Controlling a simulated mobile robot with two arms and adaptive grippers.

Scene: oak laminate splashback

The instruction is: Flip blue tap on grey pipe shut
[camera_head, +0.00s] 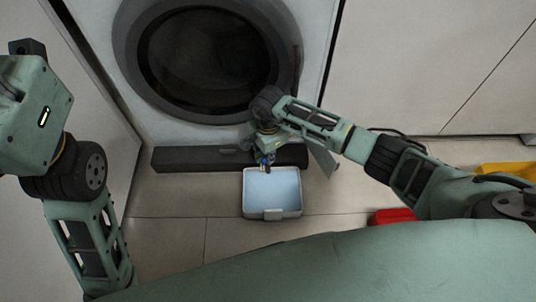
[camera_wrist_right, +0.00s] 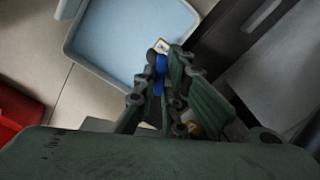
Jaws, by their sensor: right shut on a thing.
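The blue tap (camera_wrist_right: 160,74) shows between the fingers of my right gripper (camera_wrist_right: 166,62) in the wrist view. It is a small blue spot (camera_head: 264,161) in the head view, at the foot of the washing machine. My right gripper (camera_head: 265,155) is shut on the tap, above the back edge of the tray. The grey pipe is mostly hidden by the gripper, and I cannot make out the tap's angle to it. My left arm is raised at the left of the head view; its gripper does not show.
A light-blue tray (camera_head: 247,206) lies on the tiles below. The washing machine (camera_head: 310,40) stands behind, with a dark plinth (camera_head: 180,160) at its foot. A grey flap (camera_head: 323,160) stands right of my gripper. Red (camera_head: 392,216) and yellow (camera_head: 505,169) things lie at right.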

